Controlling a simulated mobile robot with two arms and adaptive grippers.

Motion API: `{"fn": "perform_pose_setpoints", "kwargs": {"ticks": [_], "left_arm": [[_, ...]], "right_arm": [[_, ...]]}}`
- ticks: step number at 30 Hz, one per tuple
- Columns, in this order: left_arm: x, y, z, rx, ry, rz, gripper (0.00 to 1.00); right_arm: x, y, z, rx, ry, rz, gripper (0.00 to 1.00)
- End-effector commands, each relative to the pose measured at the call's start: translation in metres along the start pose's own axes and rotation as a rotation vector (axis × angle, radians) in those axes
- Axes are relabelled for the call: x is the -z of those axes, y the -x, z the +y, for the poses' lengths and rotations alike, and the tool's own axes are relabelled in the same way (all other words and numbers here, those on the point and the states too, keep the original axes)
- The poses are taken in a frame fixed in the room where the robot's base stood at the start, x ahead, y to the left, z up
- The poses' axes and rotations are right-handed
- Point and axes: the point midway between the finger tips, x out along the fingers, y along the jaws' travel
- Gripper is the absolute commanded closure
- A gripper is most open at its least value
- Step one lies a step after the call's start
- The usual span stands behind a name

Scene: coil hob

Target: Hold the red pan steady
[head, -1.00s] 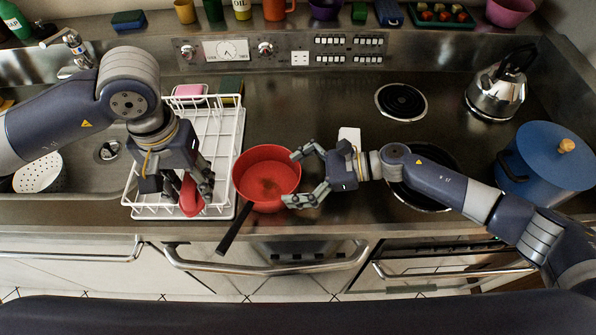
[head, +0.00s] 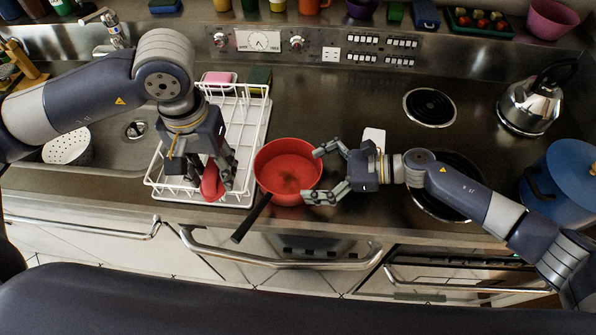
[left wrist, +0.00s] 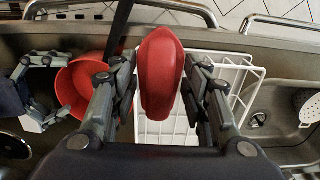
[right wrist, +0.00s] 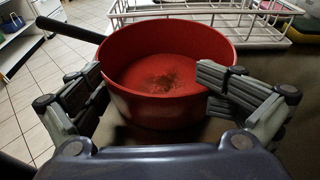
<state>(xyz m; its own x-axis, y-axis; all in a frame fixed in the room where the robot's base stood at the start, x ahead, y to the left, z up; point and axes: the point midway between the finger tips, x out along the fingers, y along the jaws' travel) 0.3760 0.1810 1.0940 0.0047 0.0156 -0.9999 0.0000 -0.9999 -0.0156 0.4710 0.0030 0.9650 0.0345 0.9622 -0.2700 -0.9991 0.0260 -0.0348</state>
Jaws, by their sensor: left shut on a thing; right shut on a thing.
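The red pan (head: 288,160) stands near the counter's front edge, with its black handle (head: 252,217) reaching out over the edge. A dark brown patch lies on its inside bottom, clear in the right wrist view (right wrist: 165,82). My right gripper (head: 314,176) is at the pan's right side. Its fingers are closed against the pan's wall, one on each side, as the right wrist view also shows (right wrist: 150,85). My left gripper (head: 212,178) is shut on an elongated red object (left wrist: 160,75) above the rack's front part; I cannot tell what that object is.
A white wire dish rack (head: 247,122) stands just left of the pan, with a pink sponge (head: 218,77) at its back. The sink and a white colander (head: 67,146) lie further left. Coil burners, a kettle (head: 533,103) and a blue pot (head: 565,175) are at the right.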

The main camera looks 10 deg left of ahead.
Motion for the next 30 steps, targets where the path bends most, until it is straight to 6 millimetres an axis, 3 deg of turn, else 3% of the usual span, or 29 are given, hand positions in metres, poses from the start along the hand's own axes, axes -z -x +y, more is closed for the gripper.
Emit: {"fn": "perform_pose_setpoints", "kwargs": {"ticks": [1,8,11,21,25,30], "left_arm": [[0.000,-0.002,0.000,0.000,0.000,0.000,0.77],[0.007,-0.002,0.007,-0.005,0.019,0.000,0.77],[0.021,0.001,0.023,-0.014,0.062,-0.001,0.77],[0.079,0.017,0.104,-0.015,0.296,-0.005,0.77],[0.090,0.021,0.124,-0.008,0.356,-0.002,0.77],[0.096,0.023,0.135,-0.003,0.390,0.002,0.77]], "right_arm": [[0.022,-0.012,0.026,-0.048,-0.033,0.020,0.19],[0.022,-0.012,0.026,-0.048,-0.033,0.020,0.19],[0.022,-0.012,0.026,-0.048,-0.033,0.020,0.19],[0.022,-0.012,0.026,-0.048,-0.033,0.020,0.20],[0.022,-0.012,0.026,-0.047,-0.033,0.021,0.20],[0.022,-0.012,0.026,-0.047,-0.033,0.021,0.20]]}}
